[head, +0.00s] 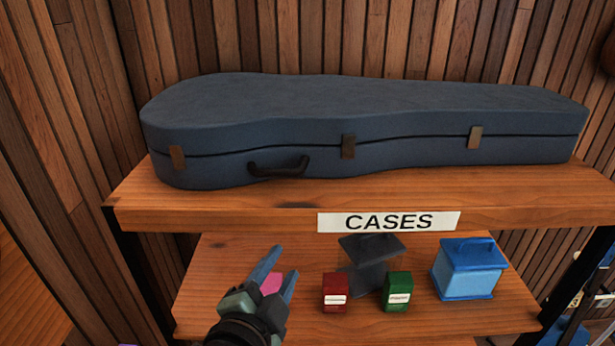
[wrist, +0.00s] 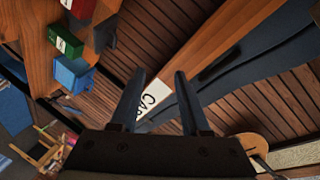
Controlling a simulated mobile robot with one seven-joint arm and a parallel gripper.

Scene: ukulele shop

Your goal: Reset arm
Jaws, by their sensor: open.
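My gripper (head: 277,270) shows at the lower left of the head view, in front of the lower shelf. Its two blue-grey fingers are spread apart with nothing between them. In the wrist view the open fingers (wrist: 160,92) point toward the shelf front, and the white CASES label shows behind them. A pink item (head: 271,284) is partly hidden behind the fingers in the head view.
A closed blue instrument case (head: 360,110) lies on the upper shelf (head: 270,207), above the CASES label (head: 389,222). The lower shelf (head: 220,265) holds a red box (head: 335,292), a green box (head: 397,291), a dark container (head: 372,262) and a blue box (head: 469,270).

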